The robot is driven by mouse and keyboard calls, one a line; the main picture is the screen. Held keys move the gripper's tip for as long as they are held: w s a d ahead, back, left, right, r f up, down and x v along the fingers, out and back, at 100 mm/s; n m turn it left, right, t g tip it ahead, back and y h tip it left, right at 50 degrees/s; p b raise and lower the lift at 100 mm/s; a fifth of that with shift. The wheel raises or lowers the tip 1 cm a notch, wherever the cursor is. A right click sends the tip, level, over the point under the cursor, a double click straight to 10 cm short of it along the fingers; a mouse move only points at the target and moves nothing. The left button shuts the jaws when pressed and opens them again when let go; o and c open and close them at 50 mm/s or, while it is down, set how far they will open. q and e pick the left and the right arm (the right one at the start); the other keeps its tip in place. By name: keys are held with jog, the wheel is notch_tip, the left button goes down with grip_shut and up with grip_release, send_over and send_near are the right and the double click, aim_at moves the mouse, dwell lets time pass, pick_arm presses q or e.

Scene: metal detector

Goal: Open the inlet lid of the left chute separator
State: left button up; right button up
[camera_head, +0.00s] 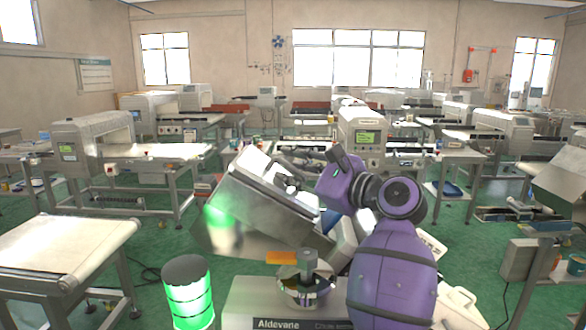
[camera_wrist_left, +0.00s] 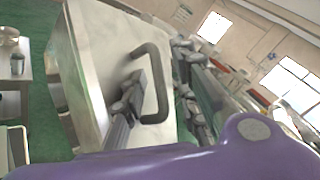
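The left chute separator's tilted, pale metal inlet body (camera_head: 262,208) stands at the centre of the head view, partly behind my purple arm. In the left wrist view its lid panel (camera_wrist_left: 105,45) fills the left half and carries a dark U-shaped handle (camera_wrist_left: 160,88). My left gripper (camera_head: 287,172) is at the upper part of the body. In the left wrist view the two dark fingers of my left gripper (camera_wrist_left: 157,98) lie on either side of the handle bar, apart from each other. I cannot tell whether they touch it. My right gripper is not in view.
A metal funnel (camera_head: 307,290) with an orange piece beside it is in front of the separator. A glowing green cylinder (camera_head: 190,295) stands at lower left. A conveyor table (camera_head: 60,250) is at far left. Other detector machines fill the room behind.

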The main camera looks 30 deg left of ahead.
pick_arm(q)
grip_shut()
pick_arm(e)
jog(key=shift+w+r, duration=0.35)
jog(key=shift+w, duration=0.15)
pick_arm(q)
jog(key=shift+r, duration=0.1)
